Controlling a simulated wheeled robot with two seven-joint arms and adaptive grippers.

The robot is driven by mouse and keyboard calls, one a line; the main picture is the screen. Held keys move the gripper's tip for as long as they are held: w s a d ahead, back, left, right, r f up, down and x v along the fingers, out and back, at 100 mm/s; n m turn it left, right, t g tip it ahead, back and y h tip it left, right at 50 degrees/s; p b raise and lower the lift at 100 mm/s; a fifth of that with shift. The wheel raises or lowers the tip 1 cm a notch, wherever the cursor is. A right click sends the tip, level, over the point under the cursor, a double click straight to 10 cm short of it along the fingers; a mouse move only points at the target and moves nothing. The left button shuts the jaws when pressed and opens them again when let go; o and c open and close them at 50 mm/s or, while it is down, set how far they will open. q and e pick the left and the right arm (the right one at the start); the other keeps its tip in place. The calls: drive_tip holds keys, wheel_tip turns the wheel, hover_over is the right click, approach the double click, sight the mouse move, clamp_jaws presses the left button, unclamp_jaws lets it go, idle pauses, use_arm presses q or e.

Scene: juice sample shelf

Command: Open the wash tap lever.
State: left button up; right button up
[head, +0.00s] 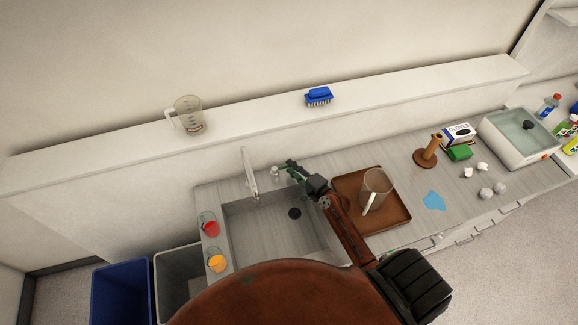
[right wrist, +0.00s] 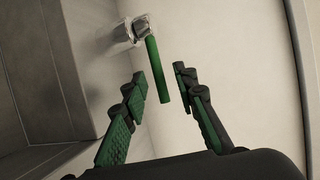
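The wash tap lever (right wrist: 157,70) is a straight green bar on a chrome valve body (right wrist: 122,35) in the right wrist view. In the head view, the small metal valve (head: 275,172) stands behind the sink, right of the tall pale tap spout (head: 249,172). My right gripper (right wrist: 161,80) is open. The lever's free end shows between its two fingers, with a visible gap on each side. In the head view, the right gripper (head: 291,168) is at the sink's back edge beside the valve and hides the lever partly. My left gripper is not in view.
The sink (head: 270,232) lies below the right gripper. A brown tray (head: 345,185) with a clear jug (head: 376,185) stands right of it, close to my right arm. A red cup (head: 210,228) and an orange cup (head: 216,263) stand left. A ledge (head: 240,122) runs behind.

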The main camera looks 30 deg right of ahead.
drive_tip(key=shift+x, duration=1.15)
clamp_jaws()
